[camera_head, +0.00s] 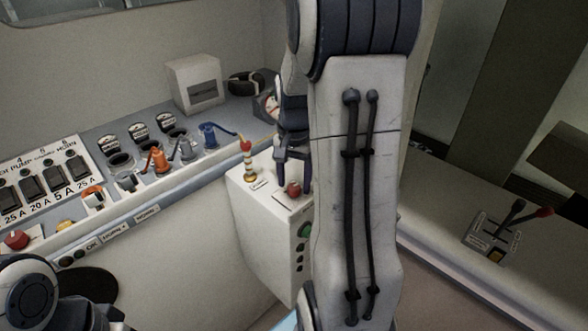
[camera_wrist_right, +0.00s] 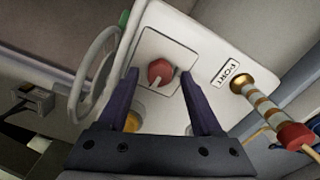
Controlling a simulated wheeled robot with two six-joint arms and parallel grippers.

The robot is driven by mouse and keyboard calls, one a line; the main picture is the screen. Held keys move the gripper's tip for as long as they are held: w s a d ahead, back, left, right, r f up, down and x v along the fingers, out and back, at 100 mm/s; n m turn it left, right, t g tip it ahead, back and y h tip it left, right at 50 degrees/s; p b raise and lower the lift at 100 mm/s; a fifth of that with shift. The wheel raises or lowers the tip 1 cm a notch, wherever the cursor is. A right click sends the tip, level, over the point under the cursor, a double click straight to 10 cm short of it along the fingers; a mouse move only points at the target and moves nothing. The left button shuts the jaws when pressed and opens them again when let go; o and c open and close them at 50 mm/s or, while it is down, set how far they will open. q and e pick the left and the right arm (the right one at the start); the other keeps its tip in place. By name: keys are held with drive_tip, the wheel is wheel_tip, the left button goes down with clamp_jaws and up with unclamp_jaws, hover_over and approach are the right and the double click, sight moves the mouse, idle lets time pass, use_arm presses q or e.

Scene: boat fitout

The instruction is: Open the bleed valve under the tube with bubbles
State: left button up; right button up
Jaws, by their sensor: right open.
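A red knob (camera_head: 293,188) sits on a square plate on top of a white box (camera_head: 262,225). In the right wrist view the red knob (camera_wrist_right: 160,72) has a pale lever or pointer. My right gripper (camera_head: 292,172) is open and comes down over the knob. In the wrist view its two dark fingers stand on either side of the knob, with gaps to it. No tube with bubbles can be made out, and I cannot tell whether this knob is a bleed valve. My left gripper does not show.
A banded post with a red cap (camera_head: 246,147) and a PORT label (camera_wrist_right: 231,73) stands beside the knob. A pale handwheel (camera_wrist_right: 80,85) is on the box's side. A lever unit (camera_head: 492,238) lies right.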

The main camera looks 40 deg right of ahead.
sight(294, 186)
wheel_tip(294, 186, up, 10)
drive_tip(key=b, duration=0.1)
idle(0.6)
